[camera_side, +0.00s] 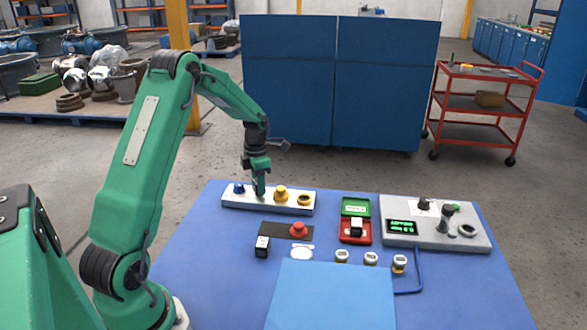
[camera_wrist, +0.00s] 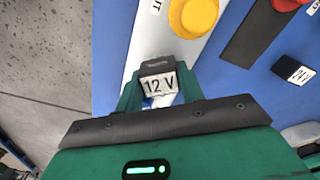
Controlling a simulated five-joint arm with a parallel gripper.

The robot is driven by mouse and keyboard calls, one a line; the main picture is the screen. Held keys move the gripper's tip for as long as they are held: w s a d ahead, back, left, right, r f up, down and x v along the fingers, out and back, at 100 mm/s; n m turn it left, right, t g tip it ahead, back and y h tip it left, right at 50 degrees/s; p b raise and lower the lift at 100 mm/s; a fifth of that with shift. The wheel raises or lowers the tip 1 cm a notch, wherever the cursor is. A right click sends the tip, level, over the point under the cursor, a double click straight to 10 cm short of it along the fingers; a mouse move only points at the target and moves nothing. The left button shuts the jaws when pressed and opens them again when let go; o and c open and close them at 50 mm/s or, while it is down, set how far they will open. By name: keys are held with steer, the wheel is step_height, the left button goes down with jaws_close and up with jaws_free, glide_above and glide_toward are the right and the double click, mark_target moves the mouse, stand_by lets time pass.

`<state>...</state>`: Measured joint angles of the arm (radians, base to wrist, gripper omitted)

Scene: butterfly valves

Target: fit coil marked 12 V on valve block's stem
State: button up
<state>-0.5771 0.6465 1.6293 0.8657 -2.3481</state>
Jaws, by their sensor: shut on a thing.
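The coil marked 12 V (camera_wrist: 158,86) is a dark block with a white label, held between the fingers of my gripper (camera_wrist: 158,76). In the side view my gripper (camera_side: 259,190) points down at the white valve block (camera_side: 290,209), between its blue knob (camera_side: 239,188) and yellow knob (camera_side: 281,194). The wrist view also shows the block (camera_wrist: 150,38) and the yellow knob (camera_wrist: 195,14). My gripper and the coil hide the block's stem, so I cannot tell whether the coil is around it.
A black coil marked 24 V (camera_side: 262,247) stands in front of the block, near a red button (camera_side: 298,230) on a dark plate. To the right are a red and green case (camera_side: 356,207) and a grey unit (camera_side: 465,240) with a display. The blue table's left side is clear.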

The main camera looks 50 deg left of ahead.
steer(key=shift+f, duration=0.35)
stand_by(0.7)
steer(key=o, duration=1.1)
steer(key=shift+o, duration=0.4)
steer(key=o, duration=0.3)
steer(key=shift+r, duration=0.15)
steer(key=shift+r, duration=3.6)
